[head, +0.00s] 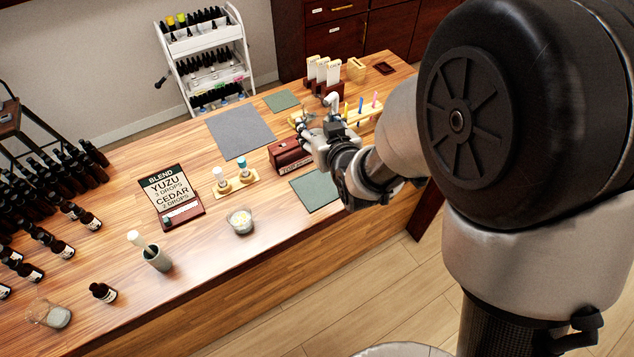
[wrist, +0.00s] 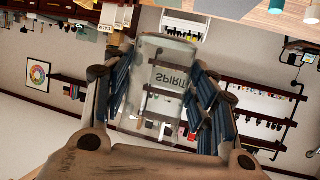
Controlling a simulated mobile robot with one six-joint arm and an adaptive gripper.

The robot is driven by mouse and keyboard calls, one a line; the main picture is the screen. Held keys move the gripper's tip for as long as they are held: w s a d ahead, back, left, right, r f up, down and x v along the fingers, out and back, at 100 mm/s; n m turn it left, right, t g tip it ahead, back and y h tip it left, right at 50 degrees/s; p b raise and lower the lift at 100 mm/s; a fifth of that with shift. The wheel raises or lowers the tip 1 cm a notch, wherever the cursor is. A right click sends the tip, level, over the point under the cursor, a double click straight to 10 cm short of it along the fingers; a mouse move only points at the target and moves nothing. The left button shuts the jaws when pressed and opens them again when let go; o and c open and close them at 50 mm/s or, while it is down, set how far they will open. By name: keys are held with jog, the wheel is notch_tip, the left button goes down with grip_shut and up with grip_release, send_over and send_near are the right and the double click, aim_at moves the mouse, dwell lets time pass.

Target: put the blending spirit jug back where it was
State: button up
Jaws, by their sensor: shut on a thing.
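The spirit jug (wrist: 165,65) is a clear, pale container. Its "SPIRIT" lettering shows in the wrist view. My gripper (wrist: 160,100) is shut on it, with a finger on each side of its body. In the head view my gripper (head: 318,140) is over the right part of the wooden counter, near the dark red box. The jug cannot be made out clearly there, as the gripper and arm cover that spot. A grey mat (head: 240,132), a green mat (head: 282,100) at the back and another green mat (head: 316,190) at the front look bare.
A dark red box (head: 287,155) stands close to my gripper. A rack with coloured sticks (head: 362,110) and white-topped holders (head: 323,74) are behind it. A small wooden stand (head: 236,184), a glass bowl (head: 240,220) and a blend sign (head: 170,197) stand left. Dark bottles crowd the far left.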

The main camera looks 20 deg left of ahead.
notch_tip(320, 180, down, 20)
jog(key=b, duration=0.3)
jog(key=shift+b, duration=0.35)
jog(key=shift+f, duration=0.15)
jog(key=o, duration=1.1)
jog(key=shift+o, duration=0.2)
